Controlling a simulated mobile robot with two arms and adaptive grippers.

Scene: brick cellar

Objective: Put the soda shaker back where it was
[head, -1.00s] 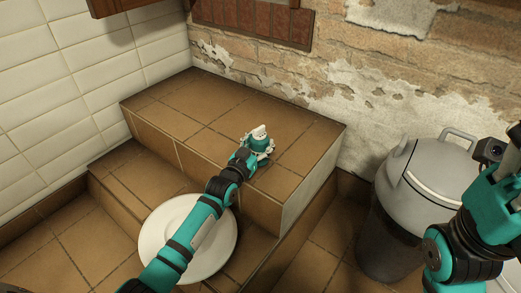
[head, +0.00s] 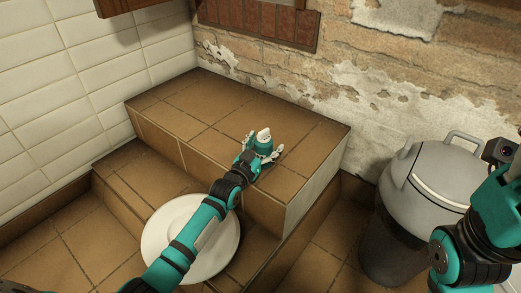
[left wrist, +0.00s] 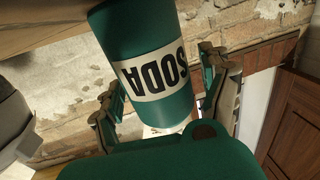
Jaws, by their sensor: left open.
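The soda shaker (head: 263,146) is teal with a white top. It stands upright on the upper tiled step in the head view. In the left wrist view the shaker (left wrist: 150,65) appears upside down, with its white SODA label showing. My left gripper (head: 261,151) is open, with one finger on each side of the shaker. In the left wrist view the spread fingers of my left gripper (left wrist: 165,90) show gaps beside the shaker. My right arm is at the right edge of the head view; its gripper fingers are out of sight.
The upper step (head: 190,105) is otherwise clear. A white round plate (head: 158,238) lies below it, partly under my left arm. A grey lidded bin (head: 425,195) stands at the right. Brick and tiled walls close off the back and left.

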